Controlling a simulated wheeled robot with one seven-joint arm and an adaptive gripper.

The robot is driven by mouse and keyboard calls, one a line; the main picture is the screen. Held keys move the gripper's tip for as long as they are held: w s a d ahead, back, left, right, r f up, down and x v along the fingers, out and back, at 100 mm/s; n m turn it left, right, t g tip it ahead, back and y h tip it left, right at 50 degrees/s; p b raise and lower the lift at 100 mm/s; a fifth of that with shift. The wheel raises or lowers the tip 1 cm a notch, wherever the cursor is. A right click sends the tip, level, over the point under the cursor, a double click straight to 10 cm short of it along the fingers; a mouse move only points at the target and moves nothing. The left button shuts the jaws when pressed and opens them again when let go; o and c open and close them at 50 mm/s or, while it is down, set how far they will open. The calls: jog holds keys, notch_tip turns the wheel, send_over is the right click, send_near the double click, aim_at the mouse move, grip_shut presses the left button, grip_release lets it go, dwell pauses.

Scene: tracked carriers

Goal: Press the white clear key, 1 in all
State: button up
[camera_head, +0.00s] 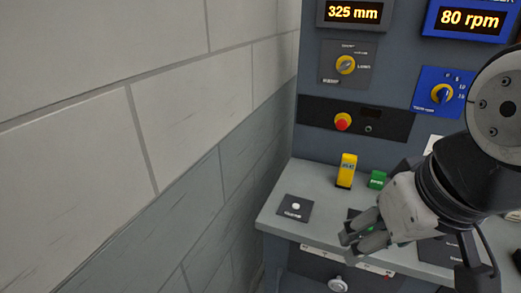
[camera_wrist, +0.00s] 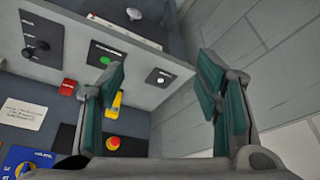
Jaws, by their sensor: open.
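The white clear key (camera_head: 296,205) is a small round button on a dark square plate near the left end of the grey console ledge. It also shows in the wrist view (camera_wrist: 160,79), on its black plate, in the gap between the fingers. My gripper (camera_head: 356,240) is above the ledge, to the right of the key and apart from it. In the wrist view my gripper (camera_wrist: 163,68) has its two green-padded fingers spread and nothing between them. The key is not covered in either view.
A yellow upright block (camera_head: 346,170) and a green one (camera_head: 377,179) stand on the ledge behind my gripper. A green button (camera_wrist: 105,60) lies beside the clear key's plate. A red button (camera_head: 342,121) is on the panel. A block wall (camera_head: 180,120) rises at the left.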

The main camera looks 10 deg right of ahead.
grip_shut()
dwell(1.2)
